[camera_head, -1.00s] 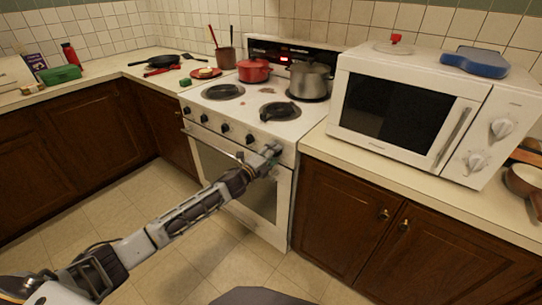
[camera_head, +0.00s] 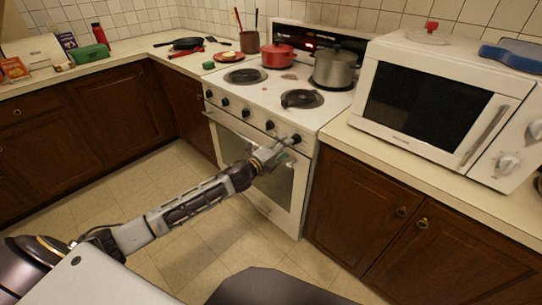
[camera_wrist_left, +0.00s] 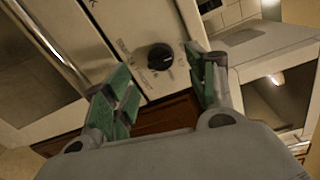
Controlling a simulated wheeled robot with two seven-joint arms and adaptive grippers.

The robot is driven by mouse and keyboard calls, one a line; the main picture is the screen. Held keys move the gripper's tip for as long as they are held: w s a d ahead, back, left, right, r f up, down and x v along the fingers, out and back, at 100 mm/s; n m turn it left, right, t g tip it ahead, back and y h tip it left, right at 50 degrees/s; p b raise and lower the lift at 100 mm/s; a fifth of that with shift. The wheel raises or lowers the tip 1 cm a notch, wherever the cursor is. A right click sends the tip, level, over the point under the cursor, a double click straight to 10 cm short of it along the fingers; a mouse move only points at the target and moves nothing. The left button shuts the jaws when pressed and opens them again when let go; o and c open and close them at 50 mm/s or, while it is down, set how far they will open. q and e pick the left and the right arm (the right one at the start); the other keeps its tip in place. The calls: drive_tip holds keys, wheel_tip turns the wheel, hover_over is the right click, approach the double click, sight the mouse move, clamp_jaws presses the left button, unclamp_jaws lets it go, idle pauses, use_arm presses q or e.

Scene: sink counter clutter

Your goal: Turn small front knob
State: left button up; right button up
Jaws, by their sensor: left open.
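The white stove (camera_head: 262,97) has a row of small black knobs along its front panel. The rightmost front knob (camera_head: 296,139) shows just beyond the tip of my left gripper (camera_head: 280,150) in the head view. In the left wrist view a black round knob (camera_wrist_left: 161,57) sits on the white panel, ahead of and between the green-padded fingers of my left gripper (camera_wrist_left: 160,68). The fingers are apart and empty; I see no contact with the knob. My right gripper is in neither view.
A red pot (camera_head: 277,56) and a grey pot (camera_head: 334,68) stand on the stove top. The oven door handle (camera_head: 232,128) runs below the knobs. A white microwave (camera_head: 432,100) stands on the right counter. The floor (camera_head: 215,235) before the stove is clear.

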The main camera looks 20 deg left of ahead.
use_arm(q)
drive_tip(key=v, duration=0.6)
drive_tip(key=shift+s, duration=0.2)
idle(0.4)
idle(0.6)
